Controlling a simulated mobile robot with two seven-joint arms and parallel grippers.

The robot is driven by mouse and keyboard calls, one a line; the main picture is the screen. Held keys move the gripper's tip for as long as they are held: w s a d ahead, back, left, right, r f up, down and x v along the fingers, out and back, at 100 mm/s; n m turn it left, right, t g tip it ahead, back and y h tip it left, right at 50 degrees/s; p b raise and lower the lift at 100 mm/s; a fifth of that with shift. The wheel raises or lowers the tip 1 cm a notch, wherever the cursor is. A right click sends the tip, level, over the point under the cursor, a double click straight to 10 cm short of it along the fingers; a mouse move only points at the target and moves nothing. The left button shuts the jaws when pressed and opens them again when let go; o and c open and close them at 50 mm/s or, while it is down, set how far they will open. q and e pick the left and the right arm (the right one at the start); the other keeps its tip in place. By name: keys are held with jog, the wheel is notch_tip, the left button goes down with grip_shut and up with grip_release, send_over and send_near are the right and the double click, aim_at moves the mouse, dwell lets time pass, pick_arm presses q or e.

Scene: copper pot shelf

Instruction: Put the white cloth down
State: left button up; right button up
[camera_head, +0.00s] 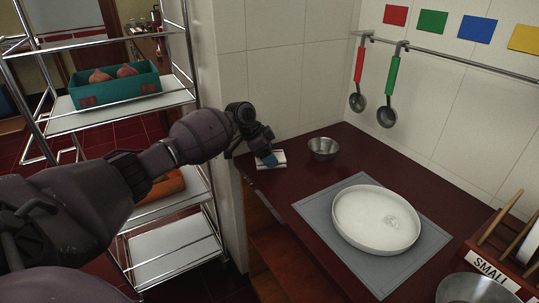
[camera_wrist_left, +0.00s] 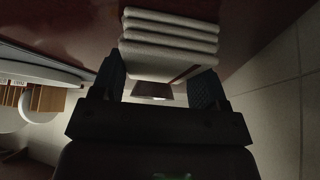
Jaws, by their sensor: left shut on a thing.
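The white cloth (camera_head: 279,157) is a folded stack at the far left corner of the dark red counter (camera_head: 300,187), beside a small steel bowl (camera_head: 323,149). My left gripper (camera_head: 266,157) is shut on it from above. The left wrist view shows the cloth's folded layers (camera_wrist_left: 168,45) between the two fingers. The cloth is at or very near the counter top; whether it touches cannot be told. The fingers hide part of it in the head view. My right gripper is not in view.
A grey mat (camera_head: 325,213) with a large white round dish (camera_head: 376,219) fills the middle of the counter. Ladles (camera_head: 389,112) hang from a wall rail. A "SMALL" rack (camera_head: 493,271) and metal bowl (camera_head: 473,290) are at lower right. A wire shelf (camera_head: 172,250) stands left.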

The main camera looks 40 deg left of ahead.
pick_arm(q)
jog(key=shift+f, duration=0.1)
jog(key=o, duration=0.8)
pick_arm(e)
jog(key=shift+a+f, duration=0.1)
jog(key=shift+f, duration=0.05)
pick_arm(q)
jog(key=shift+s+a+r, duration=0.1)
jog(key=shift+r, duration=0.35)
jog(key=p+v, duration=0.2)
jog(key=v, duration=0.9)
jog(key=shift+r, duration=0.1)
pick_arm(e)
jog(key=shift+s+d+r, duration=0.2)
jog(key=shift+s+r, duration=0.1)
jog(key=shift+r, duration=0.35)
pick_arm(q)
jog(key=shift+s, duration=0.1)
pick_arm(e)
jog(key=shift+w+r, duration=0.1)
